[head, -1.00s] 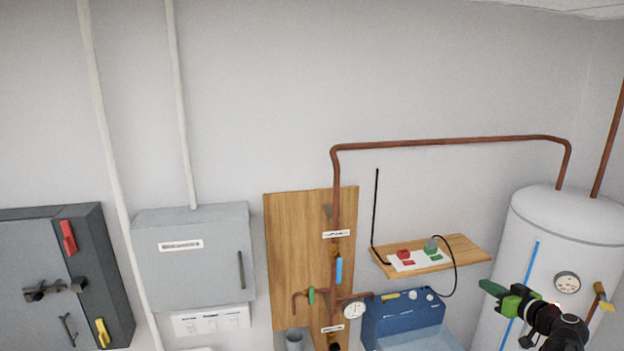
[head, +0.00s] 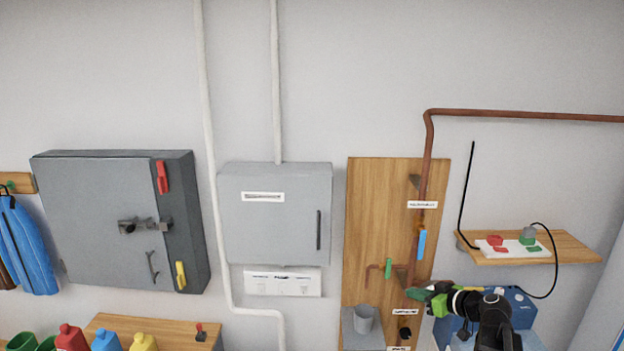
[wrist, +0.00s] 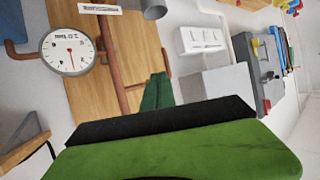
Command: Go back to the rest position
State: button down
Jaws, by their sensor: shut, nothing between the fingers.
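My gripper (head: 424,294) is at the lower right of the head view, in front of the lower part of the wooden pipe board (head: 372,210). Its green jaws are closed and empty. In the wrist view, the green and black jaw (wrist: 180,135) fills the bottom of the picture. A round gauge (wrist: 70,50) and copper pipe (wrist: 112,55) show beyond it, turned sideways. The gripper hides part of the pipework and the blue toolbox (head: 520,308) behind it.
A grey cabinet (head: 285,215) and a larger dark grey cabinet (head: 95,215) hang on the wall to the left. A wooden shelf (head: 570,247) with a power strip is at the right. Several coloured bottles (head: 105,342) stand at the lower left.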

jog(key=s+a+f+n+g+h+b, duration=0.1)
jog(key=s+a+f+g+b, duration=0.25)
jog(key=a+f, duration=0.75)
jog(key=s+a+f+n+g+b, duration=0.1)
jog(key=s+a+f+g+b, duration=0.3)
jog(key=a+f, duration=0.75)
jog(key=s+d+f+m+g+h+b, duration=0.1)
jog(key=s+d+f+m+g+h, duration=0.1)
jog(key=s+d+m+h, duration=0.3)
jog(key=s+m+g, duration=0.1)
jog(key=s+m, duration=0.1)
jog(key=shift+s+d+f+m+g+h+b, duration=0.15)
jog(key=shift+s+d+m+g+h+b, duration=0.15)
jog(key=shift+s+m+g, duration=0.1)
